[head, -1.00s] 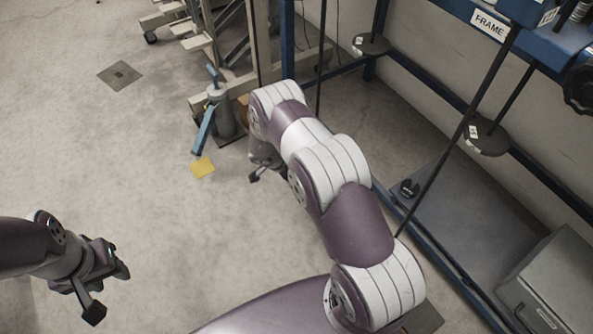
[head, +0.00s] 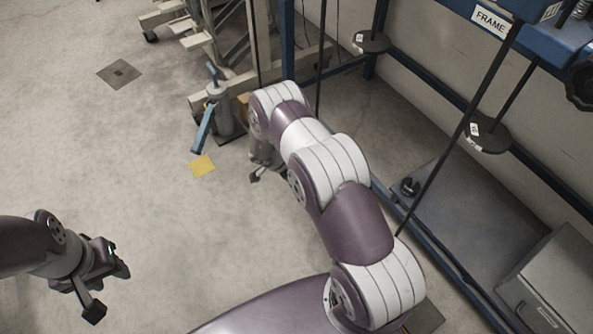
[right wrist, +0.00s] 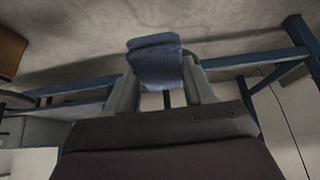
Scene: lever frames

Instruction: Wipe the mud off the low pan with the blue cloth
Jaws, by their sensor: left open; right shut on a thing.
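The blue cloth (right wrist: 155,66) is between the fingers of my right gripper (right wrist: 160,76) in the right wrist view. In the head view that gripper (head: 256,176) is mostly hidden behind my right arm, and the cloth does not show. Two dark round pans with white labels hang at the blue frame: one farther back (head: 371,45), one farther right (head: 489,139). I cannot tell which is the low one, and no mud shows clearly on either. My right gripper is apart from both. My left gripper (head: 109,290) is open and empty over the floor at lower left.
The blue frame (head: 433,92) and its dark rods bound the right side. A grey cabinet (head: 555,285) stands at lower right. A grey post with a blue handle (head: 206,128) stands near my right gripper, by a yellow floor patch (head: 202,166).

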